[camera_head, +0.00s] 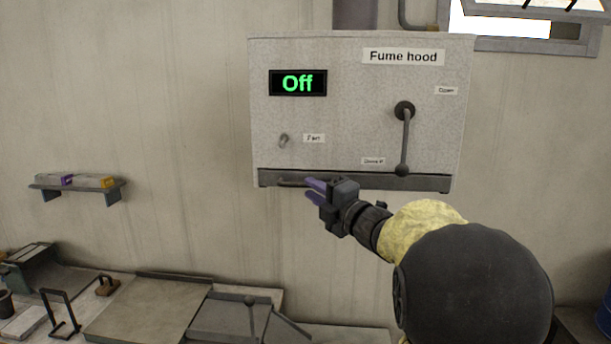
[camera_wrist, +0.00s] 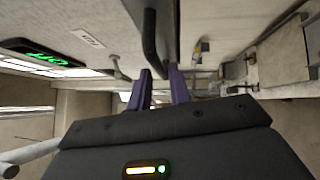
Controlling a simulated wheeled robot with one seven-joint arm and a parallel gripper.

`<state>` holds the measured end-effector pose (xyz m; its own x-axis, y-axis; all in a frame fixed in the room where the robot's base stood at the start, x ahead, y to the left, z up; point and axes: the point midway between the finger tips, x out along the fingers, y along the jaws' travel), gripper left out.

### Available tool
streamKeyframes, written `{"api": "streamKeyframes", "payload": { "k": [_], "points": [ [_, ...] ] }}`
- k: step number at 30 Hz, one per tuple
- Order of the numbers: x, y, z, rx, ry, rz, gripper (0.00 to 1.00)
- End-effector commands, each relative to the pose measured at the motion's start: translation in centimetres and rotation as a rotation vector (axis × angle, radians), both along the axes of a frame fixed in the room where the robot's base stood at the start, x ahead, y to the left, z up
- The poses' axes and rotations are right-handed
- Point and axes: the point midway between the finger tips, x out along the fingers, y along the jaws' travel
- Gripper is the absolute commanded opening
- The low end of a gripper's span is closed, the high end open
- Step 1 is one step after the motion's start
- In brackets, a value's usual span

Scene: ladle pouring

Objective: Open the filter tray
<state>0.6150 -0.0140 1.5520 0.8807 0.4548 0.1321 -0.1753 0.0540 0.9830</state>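The filter tray (camera_head: 400,182) is a dark grey strip along the bottom of the fume hood (camera_head: 350,120), and it looks closed. Its bar handle (camera_head: 290,184) is at the left part of the tray front; it also shows as a dark bar in the wrist view (camera_wrist: 149,40). My gripper (camera_head: 309,188) has purple fingers and is just right of the handle, close to its right end. In the wrist view the fingers (camera_wrist: 161,76) are apart with a gap between them, empty. Whether a finger touches the handle I cannot tell.
The hood's display (camera_head: 298,83) reads Off. A small fan switch (camera_head: 284,140) and a long damper lever (camera_head: 405,140), hanging down, are on the hood front. A wall shelf (camera_head: 77,187) is at left. A cluttered bench (camera_head: 150,309) lies below; the wall beneath the hood is clear.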

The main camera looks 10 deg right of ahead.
Motion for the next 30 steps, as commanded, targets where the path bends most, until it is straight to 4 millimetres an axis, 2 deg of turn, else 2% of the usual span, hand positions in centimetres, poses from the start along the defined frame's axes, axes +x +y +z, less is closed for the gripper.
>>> {"api": "streamKeyframes", "payload": {
  "k": [3, 7, 17, 20, 30],
  "points": [
    [1.7, 1.0, 0.5, 0.0, 0.003, 0.003, 0.2],
    [2.8, 1.6, 0.6, 0.0, 0.001, 0.002, 0.2],
    [3.0, 1.7, 0.4, 0.001, 0.001, 0.002, 0.2],
    [3.0, 1.7, 0.4, 0.001, 0.001, 0.002, 0.0],
    [3.0, 1.9, 0.3, 0.001, 0.001, 0.004, 0.0]
  ]
}}
